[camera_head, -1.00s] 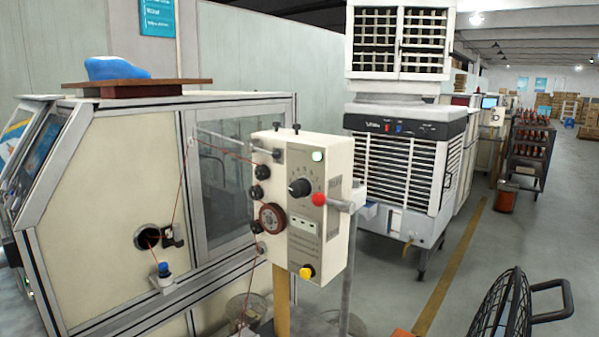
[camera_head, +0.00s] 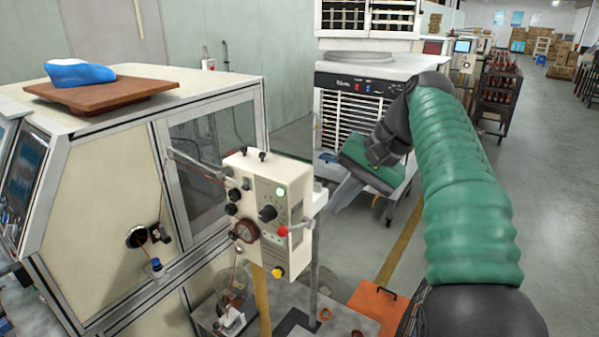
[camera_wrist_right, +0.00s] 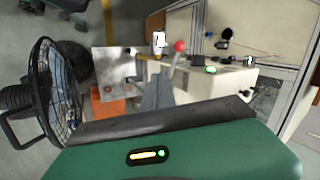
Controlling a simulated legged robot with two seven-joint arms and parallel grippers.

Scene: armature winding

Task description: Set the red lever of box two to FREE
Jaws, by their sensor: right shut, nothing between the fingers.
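A cream control box (camera_head: 262,205) stands on a post in the middle of the head view, with a green lamp, dials and a yellow button. A red-knobbed lever (camera_head: 283,231) is at its lower right front. Its lettering is too small to read, so I cannot tell the number or the lever's setting. My right gripper (camera_head: 338,200) is shut and empty, to the right of the box and apart from the lever. In the right wrist view the red knob (camera_wrist_right: 180,46) shows just beyond the grey fingers (camera_wrist_right: 157,88). My left gripper is out of view.
A cream machine cabinet (camera_head: 110,195) with a window stands left of the box. A white air cooler (camera_head: 340,105) stands behind my right arm. An orange case (camera_head: 376,305) is on the floor. A black fan (camera_wrist_right: 55,90) shows in the wrist view. Thin wire runs near the box's left side.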

